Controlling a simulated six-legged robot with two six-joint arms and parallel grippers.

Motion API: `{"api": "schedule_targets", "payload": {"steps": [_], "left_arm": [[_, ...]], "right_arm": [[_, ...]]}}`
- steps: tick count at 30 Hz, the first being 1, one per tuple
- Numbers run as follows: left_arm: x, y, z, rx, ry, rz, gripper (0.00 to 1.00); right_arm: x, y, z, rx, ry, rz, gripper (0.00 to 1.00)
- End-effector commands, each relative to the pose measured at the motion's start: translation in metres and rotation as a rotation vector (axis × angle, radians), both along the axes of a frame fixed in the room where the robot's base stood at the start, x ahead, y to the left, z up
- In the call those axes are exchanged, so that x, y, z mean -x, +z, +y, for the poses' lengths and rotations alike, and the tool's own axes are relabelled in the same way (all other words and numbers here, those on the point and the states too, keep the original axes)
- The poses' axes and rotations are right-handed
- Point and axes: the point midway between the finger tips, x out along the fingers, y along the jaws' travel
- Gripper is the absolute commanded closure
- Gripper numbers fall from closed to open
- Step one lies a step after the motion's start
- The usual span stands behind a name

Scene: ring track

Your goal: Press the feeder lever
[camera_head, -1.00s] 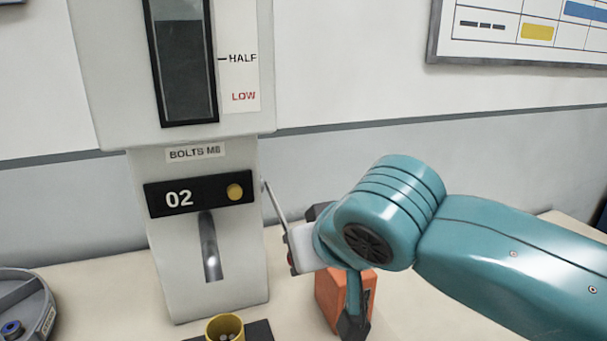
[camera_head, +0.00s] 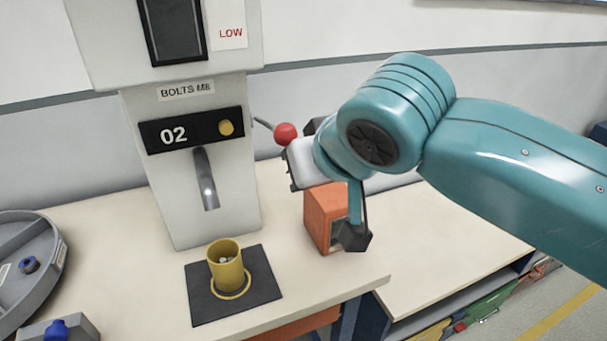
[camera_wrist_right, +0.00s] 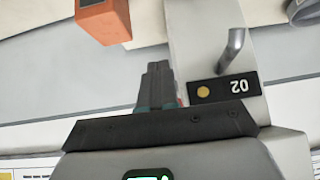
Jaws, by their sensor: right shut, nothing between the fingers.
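The white bolt feeder (camera_head: 195,200) stands on the bench, marked "BOLTS M8" and "02". Its lever ends in a red ball (camera_head: 286,133) on the feeder's right side, and its rod slopes slightly down outward. My right gripper (camera_head: 352,238) points down to the right of the feeder, its fingers shut and empty. The wrist's pale housing sits close to the red ball; whether they touch I cannot tell. In the right wrist view the shut fingers (camera_wrist_right: 155,72) hide most of the red ball. A yellow cup (camera_head: 226,268) with small pale pieces stands below the spout (camera_head: 206,180).
The cup stands on a dark mat (camera_head: 265,285). An orange box (camera_head: 322,215) stands behind my right gripper. A round grey tray (camera_head: 50,225) is at the left, with a grey block bearing a blue knob (camera_head: 57,330) in front. The bench's front edge is near the mat.

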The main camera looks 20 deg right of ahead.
Motion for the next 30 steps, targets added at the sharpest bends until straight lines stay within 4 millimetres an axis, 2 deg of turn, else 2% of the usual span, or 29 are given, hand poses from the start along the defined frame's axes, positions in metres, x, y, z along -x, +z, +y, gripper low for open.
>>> {"api": "schedule_targets", "payload": {"steps": [7,13,18,30], "left_arm": [[0.000,0.006,0.000,0.000,0.000,0.000,0.07],[0.000,0.009,0.000,0.000,0.000,0.000,0.07],[0.000,0.010,0.000,0.000,0.000,0.000,0.07],[0.000,0.010,0.000,0.000,0.000,0.000,0.07]], "right_arm": [[0.031,0.033,-0.003,-0.004,0.003,-0.007,1.00],[0.053,0.053,-0.005,-0.003,0.003,-0.005,1.00],[0.062,0.059,-0.007,-0.003,0.001,-0.004,1.00],[0.064,0.059,-0.007,-0.002,-0.001,-0.003,1.00]]}}
